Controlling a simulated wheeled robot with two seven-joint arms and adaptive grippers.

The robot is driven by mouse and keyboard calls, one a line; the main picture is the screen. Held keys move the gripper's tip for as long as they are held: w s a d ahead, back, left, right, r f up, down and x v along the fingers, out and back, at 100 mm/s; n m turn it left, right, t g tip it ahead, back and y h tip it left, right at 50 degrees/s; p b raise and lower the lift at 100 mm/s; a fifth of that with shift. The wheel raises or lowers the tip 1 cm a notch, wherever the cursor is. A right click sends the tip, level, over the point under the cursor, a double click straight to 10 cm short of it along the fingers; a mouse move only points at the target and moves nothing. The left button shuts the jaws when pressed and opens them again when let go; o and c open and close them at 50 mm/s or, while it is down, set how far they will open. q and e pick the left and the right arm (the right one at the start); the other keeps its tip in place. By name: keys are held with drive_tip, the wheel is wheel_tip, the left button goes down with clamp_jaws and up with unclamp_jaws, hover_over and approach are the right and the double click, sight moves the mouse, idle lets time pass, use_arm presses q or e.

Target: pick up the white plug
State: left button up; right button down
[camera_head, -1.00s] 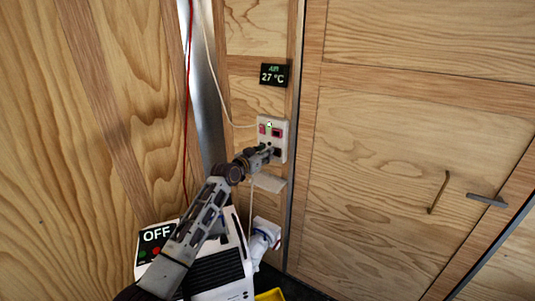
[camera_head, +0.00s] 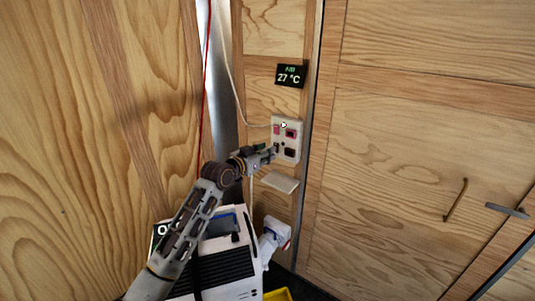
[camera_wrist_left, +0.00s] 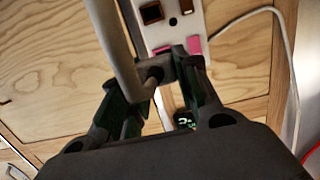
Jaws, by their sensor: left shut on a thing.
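My left gripper (camera_head: 268,154) is at the left side of the white wall panel (camera_head: 285,125), shut on the white plug. In the left wrist view its fingers (camera_wrist_left: 165,92) close on the plug (camera_wrist_left: 152,76), which shows as a shaded greyish piece with a pale length (camera_wrist_left: 113,35) running up from it. In the head view the plug is too small and covered to make out. The panel's dark sockets show uncovered, and its sockets and pink switches (camera_wrist_left: 194,46) show behind the fingers in the wrist view. My right gripper is out of view.
A small pale ledge (camera_head: 279,181) sits below the panel, and a 27 °C display (camera_head: 290,76) above. A white unit (camera_head: 215,255) and a white pipe (camera_head: 273,236) stand below. A white cable (camera_head: 239,105) and a red cable (camera_head: 203,100) run down the corner.

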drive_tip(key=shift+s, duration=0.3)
use_arm(q)
drive_tip(key=shift+s, duration=0.1)
drive_tip(key=shift+s+a, duration=0.15)
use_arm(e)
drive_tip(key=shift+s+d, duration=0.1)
